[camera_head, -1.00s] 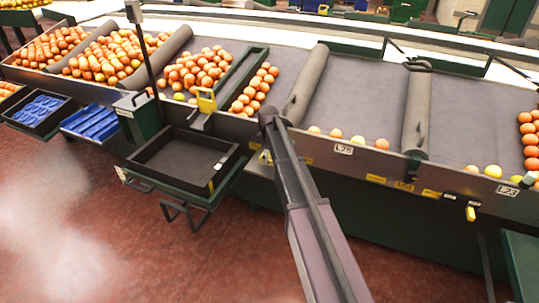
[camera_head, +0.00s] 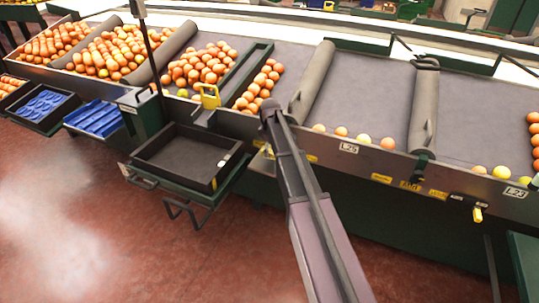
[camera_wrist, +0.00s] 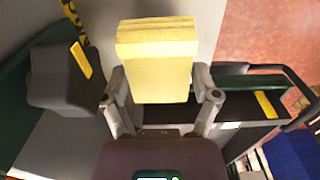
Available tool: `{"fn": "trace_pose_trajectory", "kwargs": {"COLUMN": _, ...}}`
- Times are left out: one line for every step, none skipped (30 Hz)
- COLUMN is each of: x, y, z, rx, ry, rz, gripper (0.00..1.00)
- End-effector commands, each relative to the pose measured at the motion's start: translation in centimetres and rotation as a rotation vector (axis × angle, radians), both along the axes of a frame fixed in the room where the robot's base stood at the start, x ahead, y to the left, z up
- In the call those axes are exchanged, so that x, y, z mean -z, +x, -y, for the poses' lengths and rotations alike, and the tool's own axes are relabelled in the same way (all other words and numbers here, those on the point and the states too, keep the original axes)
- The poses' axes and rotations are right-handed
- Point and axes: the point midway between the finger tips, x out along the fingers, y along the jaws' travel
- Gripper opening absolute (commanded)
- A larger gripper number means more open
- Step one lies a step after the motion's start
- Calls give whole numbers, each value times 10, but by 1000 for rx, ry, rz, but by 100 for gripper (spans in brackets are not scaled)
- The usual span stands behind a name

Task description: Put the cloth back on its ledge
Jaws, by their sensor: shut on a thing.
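A folded pale-yellow cloth (camera_wrist: 157,62) is between the two fingers of my gripper (camera_wrist: 163,102) in the wrist view. The gripper is shut on it, and the cloth stands out beyond the fingertips. In the head view my arm reaches toward the front edge of the sorting line, and it hides the fingers and most or all of the cloth. I cannot tell which surface is the cloth's ledge.
A black tray (camera_head: 150,172) stands on a bracket left of my arm; its dark edge shows in the wrist view. A yellow handle-like piece (camera_head: 209,97) sits on the line's edge above it. Oranges (camera_head: 200,65) lie on the belt. Blue trays (camera_head: 93,121) stand at left.

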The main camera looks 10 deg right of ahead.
Motion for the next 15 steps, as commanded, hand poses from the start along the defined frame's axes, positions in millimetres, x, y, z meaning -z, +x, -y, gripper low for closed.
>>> {"fn": "trace_pose_trajectory", "kwargs": {"x": 4, "y": 7, "z": 0, "rx": -1, "ry": 1, "rz": 6, "gripper": 40}}
{"fn": "trace_pose_trajectory", "kwargs": {"x": 6, "y": 7, "z": 1, "rx": 0, "ry": 0, "rz": 5, "gripper": 40}}
{"fn": "trace_pose_trajectory", "kwargs": {"x": 7, "y": 6, "z": 1, "rx": 2, "ry": 0, "rz": 5, "gripper": 41}}
{"fn": "trace_pose_trajectory", "kwargs": {"x": 8, "y": 6, "z": 2, "rx": 2, "ry": 1, "rz": 4, "gripper": 41}}
{"fn": "trace_pose_trajectory", "kwargs": {"x": 9, "y": 6, "z": 2, "rx": 3, "ry": 1, "rz": 4, "gripper": 41}}
{"fn": "trace_pose_trajectory", "kwargs": {"x": 11, "y": 6, "z": 3, "rx": 3, "ry": 0, "rz": 3, "gripper": 41}}
{"fn": "trace_pose_trajectory", "kwargs": {"x": 14, "y": 5, "z": 3, "rx": 4, "ry": 0, "rz": 3, "gripper": 41}}
{"fn": "trace_pose_trajectory", "kwargs": {"x": 16, "y": 5, "z": 3, "rx": 4, "ry": 0, "rz": 3, "gripper": 41}}
{"fn": "trace_pose_trajectory", "kwargs": {"x": 18, "y": 5, "z": 3, "rx": 4, "ry": 1, "rz": 2, "gripper": 41}}
{"fn": "trace_pose_trajectory", "kwargs": {"x": 20, "y": 5, "z": 4, "rx": 5, "ry": 1, "rz": 2, "gripper": 41}}
{"fn": "trace_pose_trajectory", "kwargs": {"x": 22, "y": 5, "z": 4, "rx": 5, "ry": 1, "rz": 2, "gripper": 41}}
{"fn": "trace_pose_trajectory", "kwargs": {"x": 26, "y": 5, "z": 4, "rx": 5, "ry": 0, "rz": 1, "gripper": 41}}
{"fn": "trace_pose_trajectory", "kwargs": {"x": 28, "y": 5, "z": 4, "rx": 5, "ry": 0, "rz": 1, "gripper": 41}}
{"fn": "trace_pose_trajectory", "kwargs": {"x": 29, "y": 4, "z": 4, "rx": 5, "ry": 0, "rz": 1, "gripper": 41}}
{"fn": "trace_pose_trajectory", "kwargs": {"x": 31, "y": 4, "z": 4, "rx": 5, "ry": 1, "rz": 1, "gripper": 41}}
